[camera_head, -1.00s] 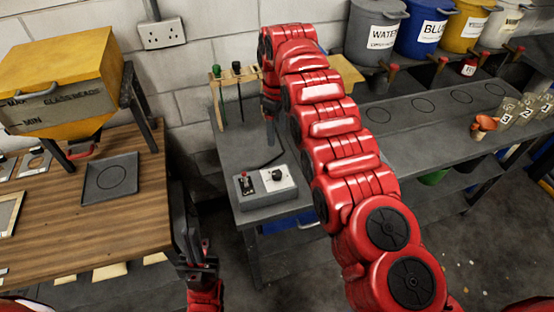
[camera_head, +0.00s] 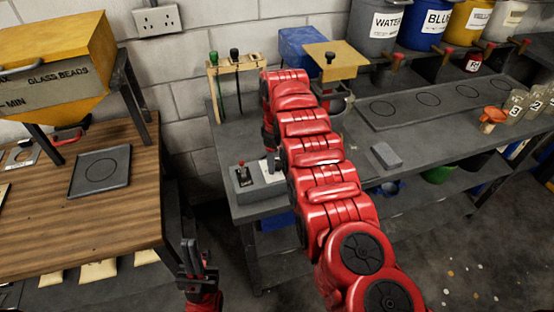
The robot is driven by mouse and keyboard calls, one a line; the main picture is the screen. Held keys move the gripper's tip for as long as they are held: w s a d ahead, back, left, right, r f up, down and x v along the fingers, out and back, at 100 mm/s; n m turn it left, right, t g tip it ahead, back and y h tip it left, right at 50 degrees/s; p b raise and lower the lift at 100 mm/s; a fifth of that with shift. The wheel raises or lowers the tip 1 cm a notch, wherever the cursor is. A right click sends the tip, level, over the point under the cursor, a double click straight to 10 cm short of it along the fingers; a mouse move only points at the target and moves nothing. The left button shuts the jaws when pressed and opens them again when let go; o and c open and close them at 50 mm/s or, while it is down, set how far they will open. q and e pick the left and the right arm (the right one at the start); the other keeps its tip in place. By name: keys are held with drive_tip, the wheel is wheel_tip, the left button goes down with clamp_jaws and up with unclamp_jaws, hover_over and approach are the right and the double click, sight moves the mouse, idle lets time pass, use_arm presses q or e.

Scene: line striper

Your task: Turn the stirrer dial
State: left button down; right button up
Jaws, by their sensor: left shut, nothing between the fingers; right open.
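The grey stirrer control box (camera_head: 262,203) sits on the near left part of the grey bench. Its red toggle switch (camera_head: 243,174) shows on the left of its top. The white dial plate (camera_head: 268,180) shows only in part, and the dial's knob is hidden by my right arm. My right gripper (camera_head: 271,163) points down over the dial side of the box, mostly covered by its own arm; I cannot tell if it touches the dial. It is open. My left gripper (camera_head: 194,258) is shut and empty, low between the wooden table and the bench.
A wooden rack (camera_head: 238,64) with stirring tools stands behind the box. A yellow-topped stirrer (camera_head: 345,60) and a blue box (camera_head: 305,48) stand behind my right arm. A grey block (camera_head: 386,156) lies right. The wooden table (camera_head: 120,215) is at left.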

drive_tip(key=shift+f, duration=0.35)
clamp_jaws()
idle(0.3)
